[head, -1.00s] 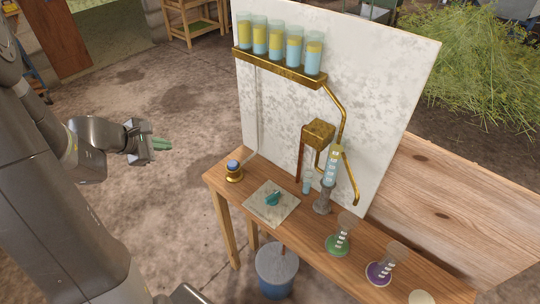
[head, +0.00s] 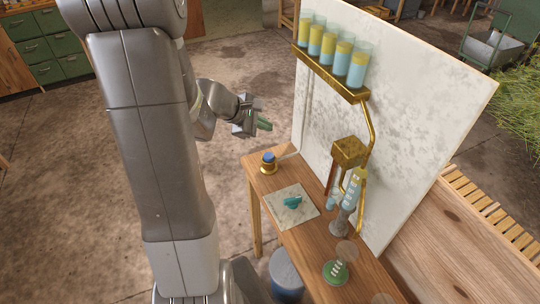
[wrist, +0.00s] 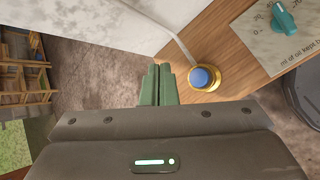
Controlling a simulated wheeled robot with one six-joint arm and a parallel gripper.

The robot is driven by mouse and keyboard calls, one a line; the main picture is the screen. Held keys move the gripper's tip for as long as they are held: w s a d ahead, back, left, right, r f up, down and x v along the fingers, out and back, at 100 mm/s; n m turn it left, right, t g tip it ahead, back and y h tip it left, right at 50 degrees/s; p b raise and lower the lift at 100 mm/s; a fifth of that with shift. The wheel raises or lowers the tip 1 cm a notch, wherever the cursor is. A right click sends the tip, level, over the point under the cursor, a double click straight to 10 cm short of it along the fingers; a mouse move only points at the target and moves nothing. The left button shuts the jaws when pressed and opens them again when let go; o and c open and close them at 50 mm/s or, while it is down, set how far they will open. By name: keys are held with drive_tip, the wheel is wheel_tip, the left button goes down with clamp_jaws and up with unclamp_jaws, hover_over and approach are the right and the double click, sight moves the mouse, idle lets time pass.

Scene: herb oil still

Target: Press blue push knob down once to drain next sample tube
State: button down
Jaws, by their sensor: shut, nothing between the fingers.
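My gripper (head: 264,124) has green fingers that are shut and empty. In the head view it is above and a little behind the knob, apart from it. In the wrist view the closed fingers (wrist: 158,85) point toward the bench edge. Several sample tubes (head: 336,50) with yellow over blue liquid stand in a brass rack on the upright white panel.
A teal pointer knob (head: 292,202) sits on a marked plate (head: 306,217) beside the blue knob. A brass box (head: 349,152), a glass tube (head: 353,188) and a green-based flask (head: 336,271) stand farther along. A bucket (head: 287,272) is below. The white panel (head: 420,110) rises behind.

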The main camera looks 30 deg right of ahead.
drive_tip(key=b, duration=0.5)
hover_over(265, 156)
wheel_tip(265, 156, down, 8)
drive_tip(key=shift+s+r, duration=0.1)
drive_tip(key=shift+r, duration=0.15)
drive_tip(key=shift+f+b, duration=0.65)
drive_tip(key=shift+b, duration=0.35)
drive_tip(key=shift+f, duration=0.1)
idle(0.7)
drive_tip(key=shift+f+b, duration=0.3)
drive_tip(key=shift+b, duration=0.35)
drive_tip(key=shift+f+b, duration=0.45)
drive_tip(key=shift+b, duration=0.05)
idle(0.5)
drive_tip(key=shift+r, duration=0.15)
drive_tip(key=shift+r+p, duration=0.55)
drive_tip(key=shift+r, duration=0.2)
drive_tip(key=shift+r+p, duration=1.8)
drive_tip(key=shift+r, duration=0.65)
